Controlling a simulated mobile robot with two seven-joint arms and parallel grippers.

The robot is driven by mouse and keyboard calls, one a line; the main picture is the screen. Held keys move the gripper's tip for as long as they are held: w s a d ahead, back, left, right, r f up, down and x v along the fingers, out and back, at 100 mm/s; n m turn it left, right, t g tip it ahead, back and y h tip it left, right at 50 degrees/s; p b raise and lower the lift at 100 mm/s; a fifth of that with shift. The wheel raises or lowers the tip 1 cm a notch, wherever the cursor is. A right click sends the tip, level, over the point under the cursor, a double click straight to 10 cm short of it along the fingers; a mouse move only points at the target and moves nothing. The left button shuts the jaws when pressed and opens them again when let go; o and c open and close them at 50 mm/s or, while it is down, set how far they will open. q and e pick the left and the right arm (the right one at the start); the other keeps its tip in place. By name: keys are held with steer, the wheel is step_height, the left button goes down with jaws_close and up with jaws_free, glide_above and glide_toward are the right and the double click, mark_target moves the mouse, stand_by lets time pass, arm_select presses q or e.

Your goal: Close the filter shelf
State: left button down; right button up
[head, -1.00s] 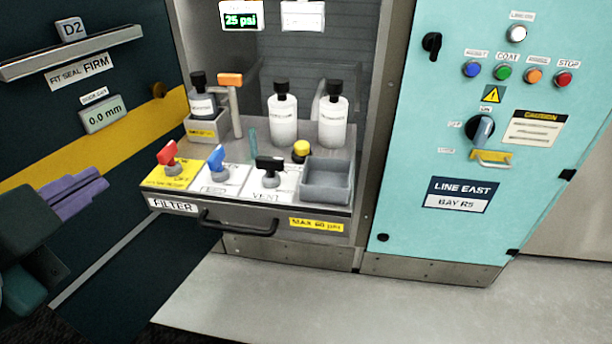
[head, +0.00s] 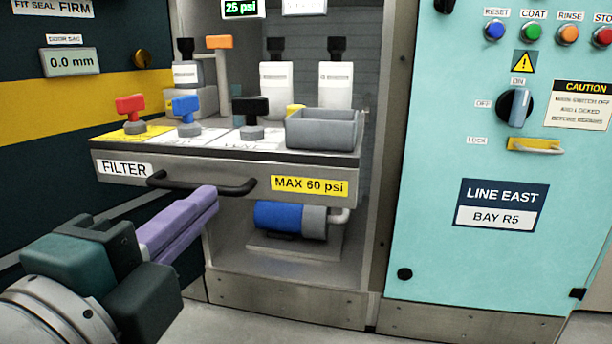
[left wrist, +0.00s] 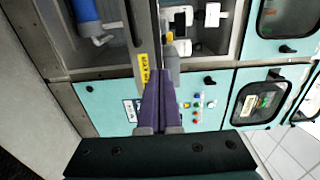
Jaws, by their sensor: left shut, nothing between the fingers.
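The filter shelf (head: 222,182) is pulled out of its cabinet bay, with the label FILTER on the left of its front and a yellow MAX 60 psi label on the right. A dark bar handle (head: 205,186) runs across the front. My left gripper (head: 212,198) is shut and empty, its purple fingers just below and in front of the handle. I cannot tell if they touch it. In the left wrist view the purple fingers (left wrist: 159,100) lie together, close to the shelf's yellow label. My right gripper is not in view.
The shelf carries red (head: 131,112), blue (head: 186,112) and black (head: 251,115) valves, white bottles and a grey bin (head: 322,130). A blue pump (head: 282,219) sits under it. A teal control cabinet (head: 430,130) stands right, a dark door (head: 55,105) left.

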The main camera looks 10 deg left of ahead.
mark_target(261, 153)
arm_select(q)
steer(key=w+b, duration=0.3)
steer(key=w, duration=1)
steer(key=shift+w+d, duration=0.1)
steer(key=shift+d, duration=0.05)
steer(key=shift+w, duration=0.1)
